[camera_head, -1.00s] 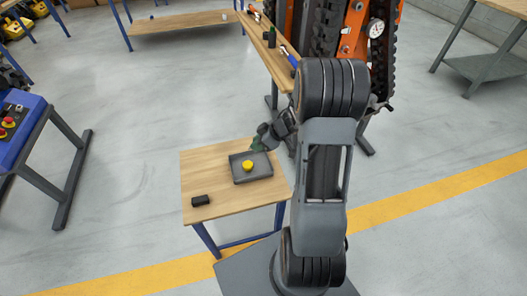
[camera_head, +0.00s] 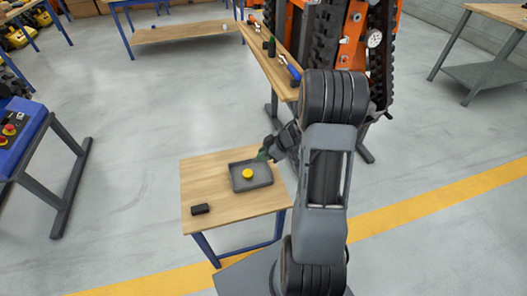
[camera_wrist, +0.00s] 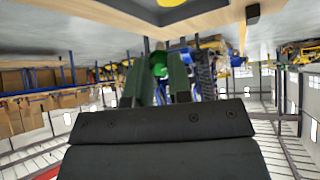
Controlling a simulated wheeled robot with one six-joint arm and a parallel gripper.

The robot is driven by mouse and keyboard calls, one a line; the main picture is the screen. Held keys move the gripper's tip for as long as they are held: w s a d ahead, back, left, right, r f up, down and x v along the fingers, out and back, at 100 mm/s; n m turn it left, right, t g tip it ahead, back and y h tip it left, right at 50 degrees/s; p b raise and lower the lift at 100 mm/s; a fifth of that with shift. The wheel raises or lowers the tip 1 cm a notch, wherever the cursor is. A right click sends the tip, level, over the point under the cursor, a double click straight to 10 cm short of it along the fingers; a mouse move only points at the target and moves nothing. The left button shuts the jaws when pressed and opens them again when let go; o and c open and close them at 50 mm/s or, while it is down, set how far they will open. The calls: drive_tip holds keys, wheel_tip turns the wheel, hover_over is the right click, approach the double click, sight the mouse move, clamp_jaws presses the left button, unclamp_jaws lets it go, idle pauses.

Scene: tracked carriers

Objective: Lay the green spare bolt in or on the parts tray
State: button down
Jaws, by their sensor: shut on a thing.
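The parts tray (camera_head: 263,181) is a shallow dark grey tray on a small wooden table, with a round yellow thing (camera_head: 247,174) inside. My gripper (camera_head: 265,153) is at the tray's back right corner, shut on the green spare bolt (camera_head: 262,155). The bolt is small and partly hidden here; I cannot tell its height over the tray. In the wrist view the green bolt (camera_wrist: 159,64) shows between the two fingers of my gripper (camera_wrist: 157,75). Part of the tray (camera_wrist: 140,8) and the yellow thing (camera_wrist: 172,2) show at that view's top edge.
A small black block (camera_head: 200,210) lies at the front left of the wooden table (camera_head: 205,180). A narrow bench (camera_head: 268,55) with tools stands behind, beside an orange tracked machine (camera_head: 355,40). A blue control box (camera_head: 18,135) is at the left.

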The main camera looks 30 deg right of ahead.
drive_tip(key=shift+f+b, duration=1.45)
drive_tip(key=shift+f, duration=2.4)
drive_tip(key=c, duration=1)
unclamp_jaws()
drive_tip(key=shift+o, duration=0.2)
drive_tip(key=p+v, duration=0.4)
drive_tip(key=v, duration=0.9)
drive_tip(key=shift+d+r, duration=0.3)
drive_tip(key=shift+s+f, duration=0.1)
